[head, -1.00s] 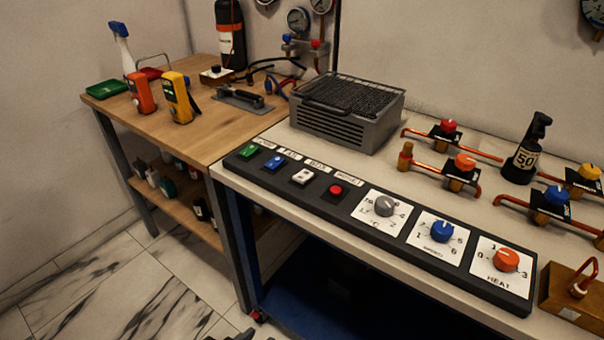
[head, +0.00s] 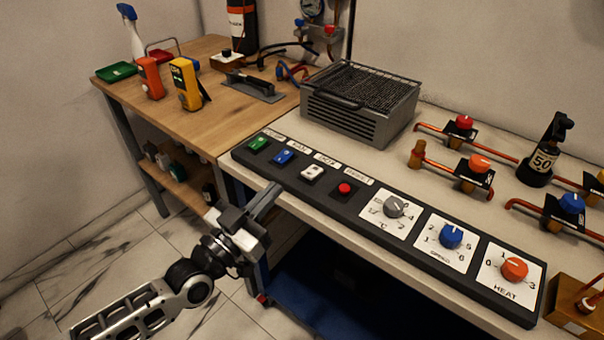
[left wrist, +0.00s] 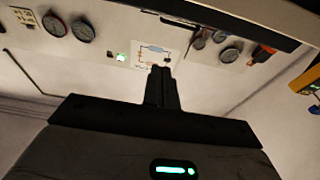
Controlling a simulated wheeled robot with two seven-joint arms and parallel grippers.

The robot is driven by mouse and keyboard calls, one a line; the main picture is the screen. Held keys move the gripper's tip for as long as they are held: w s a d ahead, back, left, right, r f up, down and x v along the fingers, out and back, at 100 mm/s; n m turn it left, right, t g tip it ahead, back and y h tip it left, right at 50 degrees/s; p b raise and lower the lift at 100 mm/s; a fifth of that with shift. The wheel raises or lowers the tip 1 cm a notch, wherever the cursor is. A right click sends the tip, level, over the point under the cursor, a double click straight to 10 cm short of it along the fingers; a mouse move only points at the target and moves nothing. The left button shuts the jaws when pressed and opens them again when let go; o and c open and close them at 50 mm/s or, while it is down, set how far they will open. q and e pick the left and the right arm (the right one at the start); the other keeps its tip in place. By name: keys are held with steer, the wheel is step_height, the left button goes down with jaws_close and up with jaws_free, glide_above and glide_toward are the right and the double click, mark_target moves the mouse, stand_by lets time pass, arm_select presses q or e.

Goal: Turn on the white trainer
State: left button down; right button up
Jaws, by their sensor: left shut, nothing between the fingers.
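A black switch panel (head: 385,235) lies along the front of the white bench. It carries a green switch (head: 259,143), a blue switch (head: 284,157), a white switch (head: 312,173) and a red button (head: 344,188). Their labels are too small to read surely, so I cannot tell which thing is called the white trainer. My left gripper (head: 272,196) is shut and empty, near the panel's front edge, left of and below the white switch. Its closed fingers (left wrist: 162,86) show in the left wrist view, pointing toward a pale wall with gauges. My right gripper is out of view.
Grey (head: 394,207), blue (head: 451,237) and orange (head: 514,269) knobs fill the panel's right part. A grey grill box (head: 352,118) stands behind the panel. Valves on copper pipes stand at right. A wooden table (head: 218,110) adjoins at left.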

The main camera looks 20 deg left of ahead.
arm_select(q)
step_height(320, 180, up, 2)
steer(key=p, duration=0.1)
glide_above(301, 184)
steer(key=shift+w+d+r, duration=0.1)
steer(key=shift+w+r, duration=0.05)
steer(key=shift+w, duration=0.05)
step_height(301, 184, down, 3)
steer(key=shift+s+b, duration=0.15)
steer(key=shift+b, duration=0.25)
steer(key=shift+s+f, duration=0.1)
steer(key=shift+f, duration=0.5)
